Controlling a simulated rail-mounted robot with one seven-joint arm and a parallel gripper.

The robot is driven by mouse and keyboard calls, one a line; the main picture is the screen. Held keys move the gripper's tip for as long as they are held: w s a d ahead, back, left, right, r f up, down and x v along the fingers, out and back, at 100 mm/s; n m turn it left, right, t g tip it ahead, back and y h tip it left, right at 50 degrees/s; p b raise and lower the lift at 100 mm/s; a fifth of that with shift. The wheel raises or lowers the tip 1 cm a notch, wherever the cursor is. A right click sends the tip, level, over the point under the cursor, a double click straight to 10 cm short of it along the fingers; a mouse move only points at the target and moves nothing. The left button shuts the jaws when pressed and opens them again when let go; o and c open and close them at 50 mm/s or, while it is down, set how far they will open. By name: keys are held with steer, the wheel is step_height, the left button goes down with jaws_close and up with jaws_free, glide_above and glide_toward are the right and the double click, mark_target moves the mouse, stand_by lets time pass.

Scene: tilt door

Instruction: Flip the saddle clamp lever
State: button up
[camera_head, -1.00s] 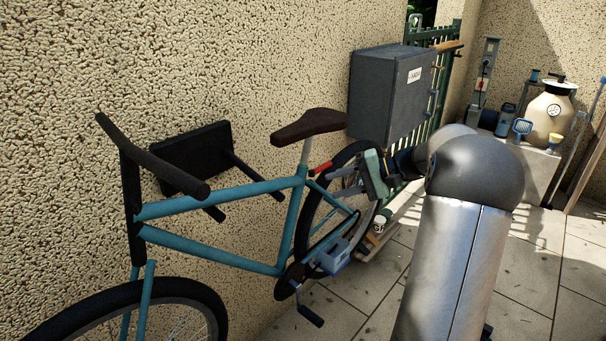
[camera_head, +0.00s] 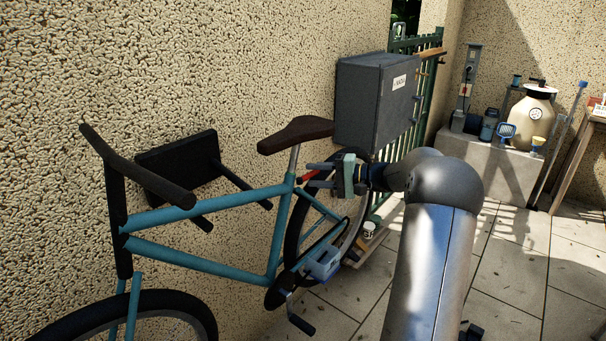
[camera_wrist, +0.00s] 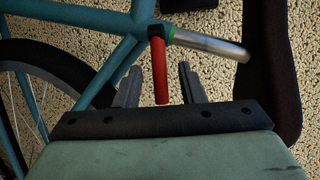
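The red saddle clamp lever (camera_wrist: 159,72) hangs from a dark clamp ring with a green edge, where the silver seat post (camera_wrist: 210,45) meets the teal frame. In the wrist view it lies between my gripper's two dark fingers (camera_wrist: 160,68), with a gap on each side. My gripper is open; I cannot tell how deep the lever sits between the fingers. In the head view the red lever (camera_head: 307,175) shows small below the brown saddle (camera_head: 295,134), and my gripper (camera_head: 309,177) reaches it from the right.
The teal bicycle (camera_head: 200,205) stands along the rough wall (camera_head: 260,60), by a black wall rack (camera_head: 180,163). A grey box (camera_head: 375,100) hangs on the wall behind my gripper. Open paving (camera_head: 505,290) lies to the right.

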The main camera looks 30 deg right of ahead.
mark_target(313, 175)
steer(key=shift+x, duration=2.05)
jaws_close()
